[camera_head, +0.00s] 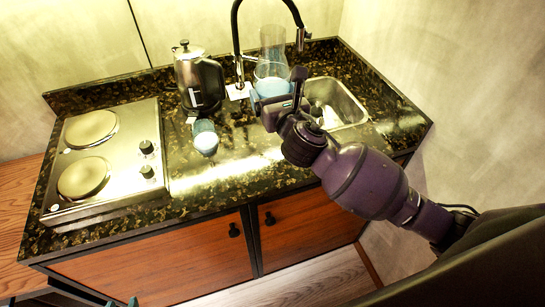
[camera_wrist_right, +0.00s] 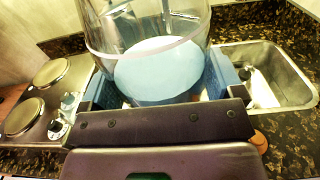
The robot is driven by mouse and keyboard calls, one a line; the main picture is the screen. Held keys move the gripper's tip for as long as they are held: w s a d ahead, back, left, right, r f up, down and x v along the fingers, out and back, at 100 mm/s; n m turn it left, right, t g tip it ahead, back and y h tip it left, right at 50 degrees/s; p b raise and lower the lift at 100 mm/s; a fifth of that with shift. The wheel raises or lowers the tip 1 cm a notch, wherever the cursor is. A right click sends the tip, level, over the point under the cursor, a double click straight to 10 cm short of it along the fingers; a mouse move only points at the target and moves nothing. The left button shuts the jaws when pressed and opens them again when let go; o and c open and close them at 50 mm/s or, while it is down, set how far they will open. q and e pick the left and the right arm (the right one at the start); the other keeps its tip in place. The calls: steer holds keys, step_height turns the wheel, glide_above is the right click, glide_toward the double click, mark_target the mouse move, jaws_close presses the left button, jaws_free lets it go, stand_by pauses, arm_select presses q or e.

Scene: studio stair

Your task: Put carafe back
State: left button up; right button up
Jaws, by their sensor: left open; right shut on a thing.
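The carafe (camera_head: 272,47) is clear glass with pale blue contents, and it stands upright near the faucet, left of the sink. My right gripper (camera_head: 270,95) is shut on it from the front, low on its body. In the right wrist view the carafe (camera_wrist_right: 150,62) sits between the blue fingers of the gripper (camera_wrist_right: 157,85). Its base is hidden, so I cannot tell whether it touches the counter.
A steel kettle (camera_head: 199,78) and a small glass with pale blue contents (camera_head: 205,138) stand left of the carafe. The black faucet (camera_head: 237,45) arches close by. The sink (camera_head: 345,103) is to the right, the two-plate hob (camera_head: 108,180) to the left. The front counter is clear.

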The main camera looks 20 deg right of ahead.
steer(key=shift+d+f+b, duration=0.1)
steer(key=shift+f+b, duration=1)
steer(key=shift+f, duration=8.15)
arm_select(q)
steer(key=shift+w+d+f, duration=0.1)
steer(key=shift+w+f, duration=0.25)
steer(key=shift+w, duration=0.1)
arm_select(e)
steer(key=shift+f, duration=0.55)
arm_select(q)
steer(key=shift+f+b, duration=0.2)
steer(key=shift+b, duration=0.1)
arm_select(e)
steer(key=shift+f, duration=0.15)
steer(key=o, duration=1.1)
steer(key=shift+f, duration=0.1)
steer(key=shift+o, duration=0.8)
steer(key=shift+s, duration=0.1)
arm_select(q)
steer(key=shift+r, duration=0.1)
